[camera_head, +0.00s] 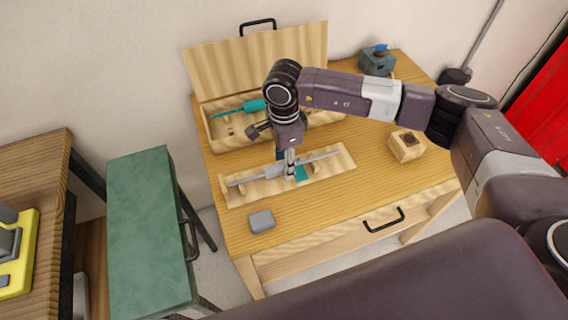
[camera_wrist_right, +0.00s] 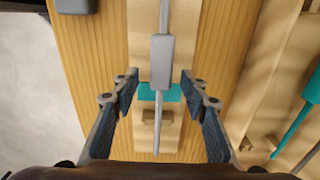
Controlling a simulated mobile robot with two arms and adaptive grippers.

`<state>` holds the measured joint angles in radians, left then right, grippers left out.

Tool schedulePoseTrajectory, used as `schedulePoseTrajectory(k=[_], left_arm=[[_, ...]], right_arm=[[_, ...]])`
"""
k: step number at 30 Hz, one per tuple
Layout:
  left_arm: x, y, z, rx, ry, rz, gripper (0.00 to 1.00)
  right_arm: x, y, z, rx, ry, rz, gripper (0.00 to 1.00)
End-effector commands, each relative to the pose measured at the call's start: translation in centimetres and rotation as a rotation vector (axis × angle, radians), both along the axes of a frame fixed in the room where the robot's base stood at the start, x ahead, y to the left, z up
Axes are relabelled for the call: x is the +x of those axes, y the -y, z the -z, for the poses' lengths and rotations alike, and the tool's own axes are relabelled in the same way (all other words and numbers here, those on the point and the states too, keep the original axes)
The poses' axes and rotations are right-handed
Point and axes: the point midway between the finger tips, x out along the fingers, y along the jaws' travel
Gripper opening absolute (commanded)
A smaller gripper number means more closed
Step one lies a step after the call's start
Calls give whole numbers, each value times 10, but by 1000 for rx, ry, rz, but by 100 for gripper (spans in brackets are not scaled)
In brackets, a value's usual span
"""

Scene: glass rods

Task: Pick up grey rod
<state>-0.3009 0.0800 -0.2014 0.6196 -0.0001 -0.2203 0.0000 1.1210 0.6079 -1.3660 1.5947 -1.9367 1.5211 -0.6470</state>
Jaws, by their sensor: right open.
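The grey rod (camera_head: 247,178) lies lengthwise on a light wooden holder (camera_head: 338,158) on the table. In the right wrist view the rod (camera_wrist_right: 162,62) has a thicker grey block part at its middle and thin ends, and it passes over a teal piece (camera_wrist_right: 172,93) on the holder. My right gripper (camera_head: 290,172) is over the rod near its middle, pointing down. In the right wrist view its two fingers (camera_wrist_right: 160,95) are apart, one on each side of the rod, with gaps between them and it. My left gripper is not in view.
An open wooden box (camera_head: 213,132) with a teal rod (camera_head: 238,111) stands behind the holder. A small grey block (camera_head: 261,221) lies in front. A wooden block with a dark top (camera_head: 406,147) is at right, and a blue-grey device (camera_head: 376,63) is at the back.

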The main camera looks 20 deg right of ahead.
Motion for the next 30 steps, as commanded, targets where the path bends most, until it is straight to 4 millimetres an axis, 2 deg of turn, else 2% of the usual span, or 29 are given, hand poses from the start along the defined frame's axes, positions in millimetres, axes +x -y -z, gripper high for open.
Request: schedulePoseTrajectory(k=[5,16,26,30], left_arm=[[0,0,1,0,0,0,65],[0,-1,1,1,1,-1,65],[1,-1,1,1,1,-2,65],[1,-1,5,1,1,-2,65]], right_arm=[[0,0,0,0,1,0,41],[0,0,0,1,1,0,0],[1,0,-2,2,2,1,0],[2,0,-10,2,5,1,0]])
